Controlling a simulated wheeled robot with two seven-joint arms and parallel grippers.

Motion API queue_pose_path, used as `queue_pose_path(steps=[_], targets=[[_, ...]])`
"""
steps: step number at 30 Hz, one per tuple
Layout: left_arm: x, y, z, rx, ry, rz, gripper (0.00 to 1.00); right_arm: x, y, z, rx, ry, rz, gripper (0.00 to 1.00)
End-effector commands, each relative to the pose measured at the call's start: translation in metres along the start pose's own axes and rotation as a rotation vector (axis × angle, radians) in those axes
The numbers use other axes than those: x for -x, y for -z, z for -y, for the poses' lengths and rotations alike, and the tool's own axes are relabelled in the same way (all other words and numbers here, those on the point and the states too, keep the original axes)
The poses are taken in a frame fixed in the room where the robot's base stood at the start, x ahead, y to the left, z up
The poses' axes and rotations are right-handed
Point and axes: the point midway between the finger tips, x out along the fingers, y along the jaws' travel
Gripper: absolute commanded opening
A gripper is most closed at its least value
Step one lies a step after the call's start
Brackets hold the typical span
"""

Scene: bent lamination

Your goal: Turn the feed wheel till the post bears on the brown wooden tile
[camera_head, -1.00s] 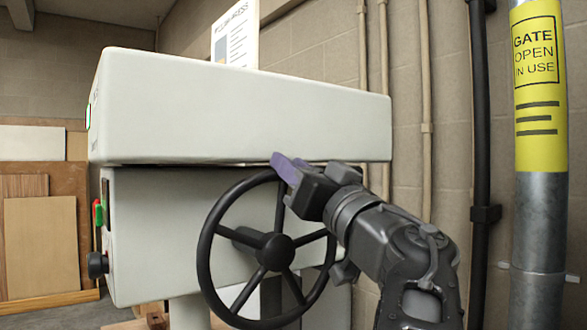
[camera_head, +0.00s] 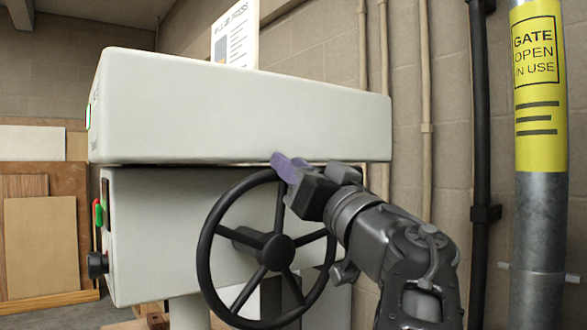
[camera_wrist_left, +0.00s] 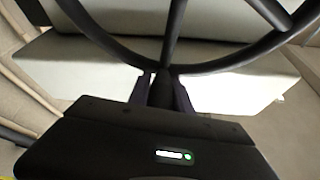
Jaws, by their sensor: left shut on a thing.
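The feed wheel (camera_head: 275,251) is a black spoked handwheel on the front of a pale grey machine (camera_head: 240,105). Its rim also shows in the left wrist view (camera_wrist_left: 215,65). My left gripper (camera_head: 287,165), with purple fingers, is at the top of the rim. In the left wrist view my left gripper (camera_wrist_left: 163,84) has its fingers on both sides of a short dark handle (camera_wrist_left: 162,92) at the rim, and is shut on it. My right gripper is not in view. I cannot make out the post or the brown wooden tile behind the machine body and wheel.
Wooden boards (camera_head: 42,245) lean at the left. A grey pole with a yellow sign (camera_head: 540,85) and a black pipe (camera_head: 483,130) stand at the right, near my arm. A red and green control (camera_head: 98,214) and a black knob (camera_head: 97,264) are on the machine's left side.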

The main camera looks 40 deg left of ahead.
Motion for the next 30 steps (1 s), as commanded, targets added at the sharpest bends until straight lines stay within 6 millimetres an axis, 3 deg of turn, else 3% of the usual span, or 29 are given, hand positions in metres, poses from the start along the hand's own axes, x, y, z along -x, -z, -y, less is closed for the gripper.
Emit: queue_pose_path(steps=[14,30], targets=[[0.001,-0.008,0.009,0.073,0.031,0.007,0.00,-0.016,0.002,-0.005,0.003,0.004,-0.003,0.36],[0.009,-0.026,0.059,0.459,0.194,0.003,0.00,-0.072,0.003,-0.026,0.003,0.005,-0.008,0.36]])
